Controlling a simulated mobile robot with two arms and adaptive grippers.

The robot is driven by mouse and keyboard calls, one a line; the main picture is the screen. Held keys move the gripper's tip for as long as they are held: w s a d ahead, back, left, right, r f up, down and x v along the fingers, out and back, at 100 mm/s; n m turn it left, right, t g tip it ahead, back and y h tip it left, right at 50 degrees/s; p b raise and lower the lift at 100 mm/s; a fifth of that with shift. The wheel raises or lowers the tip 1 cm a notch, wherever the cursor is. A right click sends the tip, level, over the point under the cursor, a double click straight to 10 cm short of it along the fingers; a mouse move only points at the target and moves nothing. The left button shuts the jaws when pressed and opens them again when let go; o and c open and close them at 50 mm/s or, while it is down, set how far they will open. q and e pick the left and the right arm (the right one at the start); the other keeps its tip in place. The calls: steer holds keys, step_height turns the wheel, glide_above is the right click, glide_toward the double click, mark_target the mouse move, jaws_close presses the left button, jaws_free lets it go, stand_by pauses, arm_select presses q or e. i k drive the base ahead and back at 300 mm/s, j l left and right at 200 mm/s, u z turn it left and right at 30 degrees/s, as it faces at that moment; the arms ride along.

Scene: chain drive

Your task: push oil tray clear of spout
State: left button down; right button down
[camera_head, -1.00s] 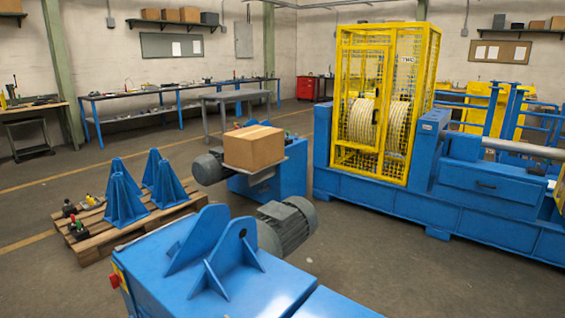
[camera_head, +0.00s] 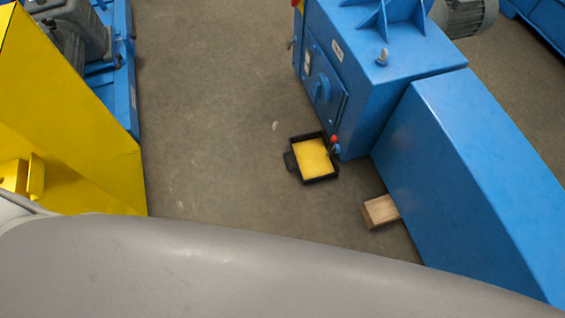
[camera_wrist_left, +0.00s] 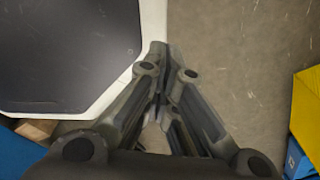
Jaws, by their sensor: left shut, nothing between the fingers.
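The oil tray (camera_head: 296,141) is a small black tray with yellow inside, on the floor at the blue machine's near corner in the head view. A black tab sticks out on its left side. The spout (camera_head: 335,147), a small fitting with a red top, is on the machine's corner at the tray's right edge. From above, the tray's right part looks close under it. My left gripper (camera_wrist_left: 160,52) is shut and empty in the left wrist view, apart from the tray, which that view does not show. My right gripper is not in view.
The blue machine (camera_head: 400,55) and its long blue housing (camera_head: 455,150) bound the right side. A wooden block (camera_head: 380,211) lies beside the housing. A yellow guard (camera_head: 75,120) stands at left. Bare floor (camera_head: 215,130) lies between. A grey arm part of mine crosses the foreground.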

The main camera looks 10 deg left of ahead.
mark_target(308, 150)
steer(key=i+j, duration=0.15)
steer(key=j, duration=0.2)
steer(key=i+j+z, duration=0.1)
steer(key=j+z, duration=0.15)
steer(key=i+j+z, duration=0.1)
steer(key=j+z, duration=0.15)
steer(key=i+j+z, duration=0.2)
steer(key=j, duration=0.15)
steer(key=k, duration=0.1)
